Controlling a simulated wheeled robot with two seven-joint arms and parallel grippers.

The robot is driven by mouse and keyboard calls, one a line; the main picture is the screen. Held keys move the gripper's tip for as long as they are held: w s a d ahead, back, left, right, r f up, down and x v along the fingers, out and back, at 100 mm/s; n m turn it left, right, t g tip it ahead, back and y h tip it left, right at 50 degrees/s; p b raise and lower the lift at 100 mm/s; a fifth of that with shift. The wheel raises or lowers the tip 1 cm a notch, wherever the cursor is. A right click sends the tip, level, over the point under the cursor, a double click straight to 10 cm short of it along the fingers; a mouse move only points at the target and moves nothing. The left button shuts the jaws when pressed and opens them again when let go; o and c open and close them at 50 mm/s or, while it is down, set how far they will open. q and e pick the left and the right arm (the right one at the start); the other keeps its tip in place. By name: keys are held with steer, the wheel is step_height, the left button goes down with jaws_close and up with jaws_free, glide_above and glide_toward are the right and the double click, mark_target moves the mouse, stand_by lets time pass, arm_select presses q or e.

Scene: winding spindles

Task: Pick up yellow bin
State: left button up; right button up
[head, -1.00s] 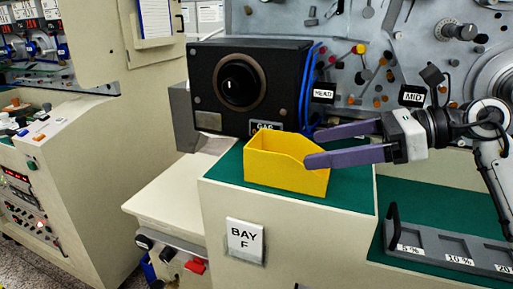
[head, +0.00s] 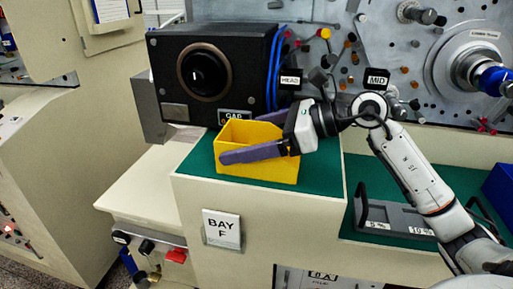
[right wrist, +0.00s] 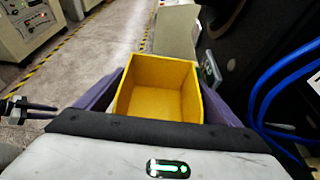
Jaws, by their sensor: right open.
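The yellow bin (head: 264,170) stands upright and open-topped on the green top of the Bay F cabinet. My right gripper (head: 255,138) is open around it, with one purple finger along the bin's near side and the other mostly hidden behind the far side. In the right wrist view, the bin (right wrist: 156,102) sits between the two purple fingers and looks empty. I cannot tell whether the fingers touch its walls. A dark two-pronged part at the left edge of that view looks like my left gripper (right wrist: 40,109), small and away from the bin.
A black box with a round dial (head: 205,72) stands just behind the bin, with blue cables (head: 277,70) at its right side. A grey labelled tray (head: 400,220) lies on the lower green surface at right. The Bay F sign (head: 222,228) hangs on the cabinet front.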

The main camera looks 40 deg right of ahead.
steer(key=shift+w+a+f, duration=0.3)
steer(key=shift+w+a, duration=0.1)
steer(key=shift+w, duration=0.1)
steer(key=c, duration=0.9)
steer(key=shift+o, duration=0.2)
steer(key=shift+r, duration=0.1)
